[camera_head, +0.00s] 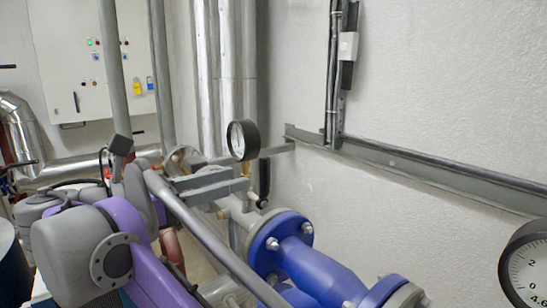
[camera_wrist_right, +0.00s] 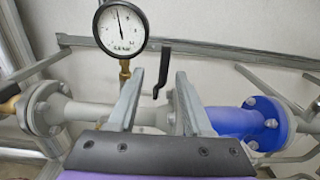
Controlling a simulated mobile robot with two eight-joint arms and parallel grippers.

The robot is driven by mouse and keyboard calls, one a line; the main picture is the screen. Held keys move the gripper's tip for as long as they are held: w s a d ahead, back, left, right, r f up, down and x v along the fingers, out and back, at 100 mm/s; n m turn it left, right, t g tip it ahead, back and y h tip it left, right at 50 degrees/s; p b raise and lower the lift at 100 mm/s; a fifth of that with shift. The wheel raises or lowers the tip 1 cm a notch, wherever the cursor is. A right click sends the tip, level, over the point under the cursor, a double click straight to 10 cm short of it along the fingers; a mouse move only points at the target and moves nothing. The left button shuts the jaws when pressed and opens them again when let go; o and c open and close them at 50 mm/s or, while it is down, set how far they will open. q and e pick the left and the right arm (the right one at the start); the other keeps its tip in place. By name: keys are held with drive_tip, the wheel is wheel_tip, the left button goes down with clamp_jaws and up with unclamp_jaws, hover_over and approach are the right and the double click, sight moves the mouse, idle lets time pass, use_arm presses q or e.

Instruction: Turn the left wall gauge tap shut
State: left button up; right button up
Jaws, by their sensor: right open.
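The left wall gauge (camera_head: 242,139), a round white dial with a black rim, also shows in the right wrist view (camera_wrist_right: 120,26) on a brass stem. Its tap has a black lever (camera_head: 264,178), roughly upright in the head view; it also shows in the right wrist view (camera_wrist_right: 163,70), beside the stem and bent at its lower end. My right gripper (camera_head: 240,177) is open and empty, its fingertips close to the lever. In the wrist view the lever appears between the two fingers; I cannot tell whether they reach around it. My left gripper is not in view.
A blue flanged pipe (camera_head: 310,265) lies right of the gripper, with a grey flange (camera_wrist_right: 45,108) on the other side. A metal rail (camera_head: 430,172) runs along the wall. A second gauge (camera_head: 528,268) is at the lower right. A white cabinet (camera_head: 95,50) stands behind.

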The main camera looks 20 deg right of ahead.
sight(270, 170)
drive_tip(key=shift+s+d, duration=0.1)
drive_tip(key=shift+d, duration=0.25)
drive_tip(key=x, duration=0.9)
drive_tip(key=shift+d, duration=0.4)
clamp_jaws()
idle(0.6)
